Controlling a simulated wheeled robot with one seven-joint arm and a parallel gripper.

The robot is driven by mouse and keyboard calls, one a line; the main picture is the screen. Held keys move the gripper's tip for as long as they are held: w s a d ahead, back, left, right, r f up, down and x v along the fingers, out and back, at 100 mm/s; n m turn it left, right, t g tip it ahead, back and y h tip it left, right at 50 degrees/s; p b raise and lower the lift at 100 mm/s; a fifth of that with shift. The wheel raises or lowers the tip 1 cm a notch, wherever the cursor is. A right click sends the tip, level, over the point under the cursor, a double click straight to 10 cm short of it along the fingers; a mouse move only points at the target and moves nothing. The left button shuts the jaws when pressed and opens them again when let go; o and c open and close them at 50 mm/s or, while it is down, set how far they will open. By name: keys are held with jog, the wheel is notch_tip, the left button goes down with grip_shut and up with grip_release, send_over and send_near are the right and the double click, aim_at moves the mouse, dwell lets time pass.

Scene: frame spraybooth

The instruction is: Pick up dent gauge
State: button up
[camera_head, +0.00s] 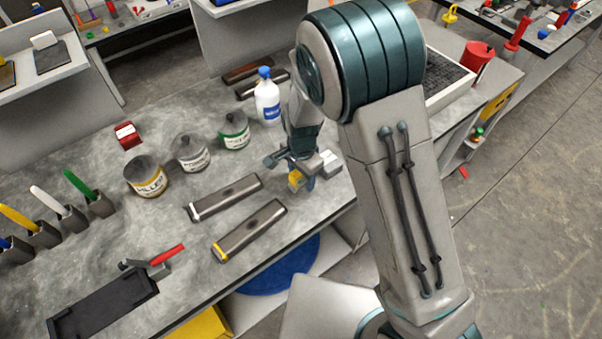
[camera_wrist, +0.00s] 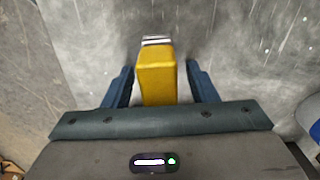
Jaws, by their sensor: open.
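The dent gauge appears to be the yellow block with a pale metallic end on the grey worktop. In the wrist view the yellow block (camera_wrist: 156,80) lies between the two blue fingers of my gripper (camera_wrist: 160,76). There is a visible gap on each side of it, so the gripper is open around it and not closed on it. In the head view the yellow block (camera_head: 295,181) shows partly, with my gripper (camera_head: 303,175) over it near the worktop's right front edge. The fingers hide the rest of it there.
A white bottle with a blue cap (camera_head: 267,101) stands just behind my gripper. Several tins, such as the filler tin (camera_head: 147,179), stand to the left. Two dark sanding blocks (camera_head: 250,231) lie in front of the tins. The worktop edge (camera_head: 310,228) is close by.

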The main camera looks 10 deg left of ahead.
grip_shut()
jog(key=shift+r, duration=0.1)
